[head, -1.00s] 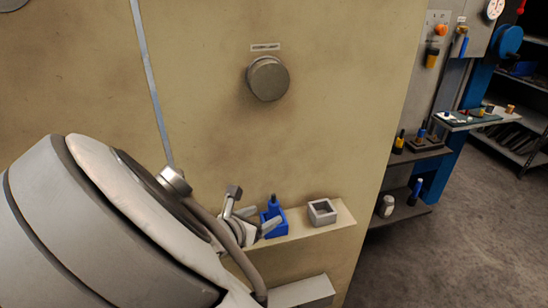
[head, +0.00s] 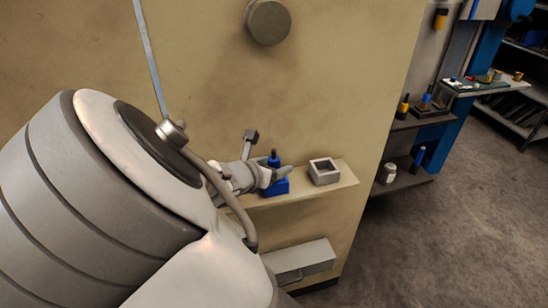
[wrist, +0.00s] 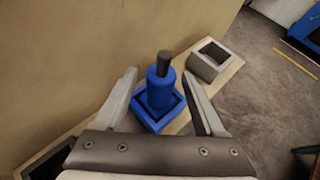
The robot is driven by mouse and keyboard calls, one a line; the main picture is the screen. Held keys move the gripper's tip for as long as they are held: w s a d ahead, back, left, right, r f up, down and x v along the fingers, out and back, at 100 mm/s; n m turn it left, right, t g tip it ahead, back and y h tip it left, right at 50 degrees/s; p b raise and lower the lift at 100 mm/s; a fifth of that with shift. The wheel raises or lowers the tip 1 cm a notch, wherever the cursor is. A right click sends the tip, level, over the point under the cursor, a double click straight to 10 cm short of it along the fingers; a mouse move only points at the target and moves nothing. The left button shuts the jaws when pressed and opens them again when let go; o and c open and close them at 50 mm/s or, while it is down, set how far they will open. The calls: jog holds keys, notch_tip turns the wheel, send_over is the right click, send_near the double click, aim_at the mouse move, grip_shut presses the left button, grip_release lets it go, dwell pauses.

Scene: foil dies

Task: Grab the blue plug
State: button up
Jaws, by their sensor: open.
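The blue plug (wrist: 160,88) is a blue cylinder with a dark tip. It stands upright in a blue square holder (wrist: 148,122) on a narrow ledge, and it also shows in the head view (head: 274,159). My gripper (wrist: 161,82) is open. In the wrist view one finger is to the left and one to the right of the plug, with gaps on both sides. In the head view my gripper (head: 277,172) is at the holder and partly covers it and the plug's lower part.
An empty grey square holder (head: 325,172) stands to the right on the ledge (head: 338,187). The tan panel rises behind, with a round knob (head: 269,22). A grey box (head: 300,262) sits below the ledge. Shelves with small items are at the far right, beyond open floor.

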grip_shut()
jog(key=shift+r, duration=0.1)
dwell(0.4)
